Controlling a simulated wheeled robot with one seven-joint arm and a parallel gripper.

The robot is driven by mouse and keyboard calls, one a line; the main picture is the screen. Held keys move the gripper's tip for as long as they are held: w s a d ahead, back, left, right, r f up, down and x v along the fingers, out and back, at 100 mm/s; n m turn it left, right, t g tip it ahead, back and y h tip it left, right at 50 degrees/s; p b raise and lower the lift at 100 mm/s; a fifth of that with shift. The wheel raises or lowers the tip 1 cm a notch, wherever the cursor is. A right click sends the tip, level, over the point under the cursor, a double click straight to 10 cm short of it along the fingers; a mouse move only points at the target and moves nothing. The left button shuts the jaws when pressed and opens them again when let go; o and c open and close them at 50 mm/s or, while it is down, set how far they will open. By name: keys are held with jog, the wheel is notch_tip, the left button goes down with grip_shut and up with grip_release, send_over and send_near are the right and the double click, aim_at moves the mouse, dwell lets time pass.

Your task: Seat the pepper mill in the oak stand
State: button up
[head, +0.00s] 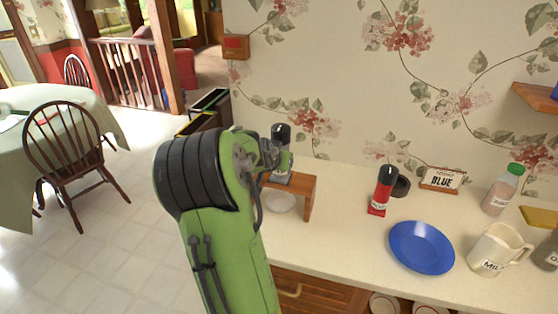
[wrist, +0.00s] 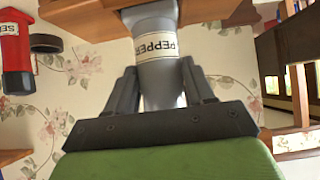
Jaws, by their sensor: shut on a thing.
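The grey pepper mill (wrist: 155,75) is between my gripper's fingers (wrist: 162,85) in the wrist view, its "PEPPER" label upside down there. In the head view the mill (head: 282,133) shows a black top and stands upright at the wooden stand. The oak stand (head: 308,198) is a small raised shelf on the counter; its wood (wrist: 85,10) fills the top of the wrist view. The mill's wide grey base is at the stand's top; I cannot tell whether it touches or is seated. My gripper (head: 284,158) is shut on the mill, partly hidden by my arm.
To the right are a red mill (head: 382,190), a dark ring (head: 401,186), a blue plate (head: 421,247), a milk jug (head: 498,248), a green-capped bottle (head: 502,190) and a "BLUE" sign (head: 441,180). The counter between stand and plate is clear.

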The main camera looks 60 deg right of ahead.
jog(key=shift+f+b, duration=0.35)
jog(key=o, duration=1.2)
jog(key=shift+c, duration=0.2)
jog(key=p+v, duration=0.2)
jog(key=v, duration=1.3)
jog(key=shift+a+r, duration=0.2)
jog(key=shift+a, duration=0.1)
